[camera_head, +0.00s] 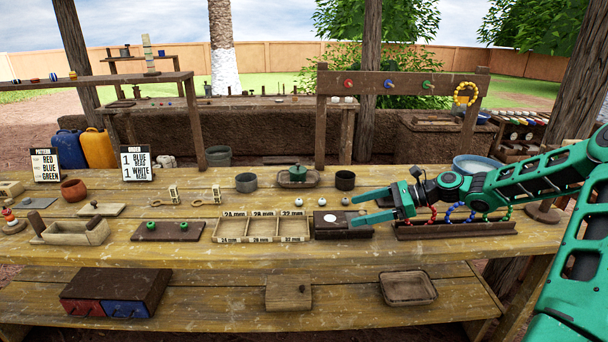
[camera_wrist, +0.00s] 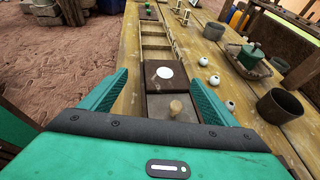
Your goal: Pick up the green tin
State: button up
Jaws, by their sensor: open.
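The green tin (camera_head: 298,172), with a small knob on its lid, stands on a shallow brown tray (camera_head: 284,183) toward the back of the table in the head view. It also shows at the upper right in the wrist view (camera_wrist: 252,55). My gripper (camera_head: 356,209) is open and empty, its fingers pointing left above the table. It is to the right of the green tin and nearer the front, clearly apart from it. In the wrist view my open fingers (camera_wrist: 160,76) frame a dark box with a white disc (camera_wrist: 165,72), and the tin lies to the right of them.
A dark cup (camera_head: 345,180) stands just right of the tin, and a grey-green cup (camera_head: 246,182) stands to its left. Several white beads (camera_head: 318,201) lie between the tin and my gripper. A divided, labelled tray (camera_head: 263,229) lies in front of the tin.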

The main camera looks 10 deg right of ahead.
aim_at(303, 177)
jog(key=i, duration=1.1)
jog(key=u, duration=0.1)
